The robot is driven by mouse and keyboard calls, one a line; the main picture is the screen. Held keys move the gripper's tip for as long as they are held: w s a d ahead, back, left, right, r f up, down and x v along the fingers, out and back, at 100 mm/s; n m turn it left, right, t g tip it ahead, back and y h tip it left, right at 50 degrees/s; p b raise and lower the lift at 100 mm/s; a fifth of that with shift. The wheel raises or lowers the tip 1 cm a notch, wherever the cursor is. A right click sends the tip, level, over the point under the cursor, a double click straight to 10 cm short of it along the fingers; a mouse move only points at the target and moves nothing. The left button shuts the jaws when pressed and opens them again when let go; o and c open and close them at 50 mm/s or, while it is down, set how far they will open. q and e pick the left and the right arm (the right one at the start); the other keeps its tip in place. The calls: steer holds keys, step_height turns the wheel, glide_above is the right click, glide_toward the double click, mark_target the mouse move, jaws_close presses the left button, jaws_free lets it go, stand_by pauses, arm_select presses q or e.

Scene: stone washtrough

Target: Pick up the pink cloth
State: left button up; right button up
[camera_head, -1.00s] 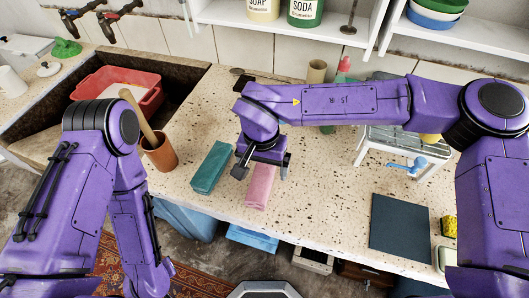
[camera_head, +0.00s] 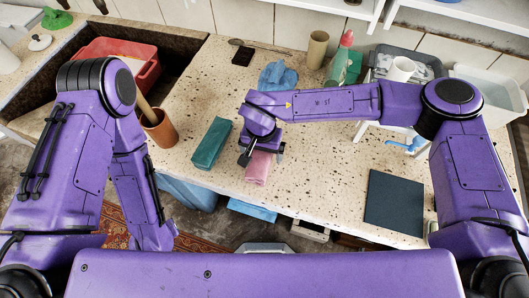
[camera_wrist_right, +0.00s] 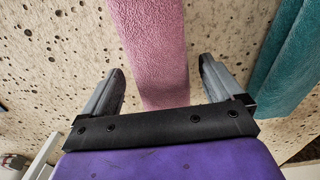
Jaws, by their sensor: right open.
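The pink cloth (camera_head: 258,168) lies folded in a long strip on the speckled stone counter, near its front edge. My right gripper (camera_head: 260,156) is over its far part, which the gripper hides in the head view. In the right wrist view the pink cloth (camera_wrist_right: 152,45) runs between the two open fingers of the right gripper (camera_wrist_right: 160,82), with a gap on each side. The fingers do not touch it. My left arm comes in at the left of the head view; its gripper does not show.
A teal folded cloth (camera_head: 212,143) lies just left of the pink one. A terracotta pot (camera_head: 160,132), a blue cloth (camera_head: 278,76) and a dark square mat (camera_head: 394,203) are also on the counter. A red basin (camera_head: 118,60) sits in the trough.

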steer(key=c, duration=1.2)
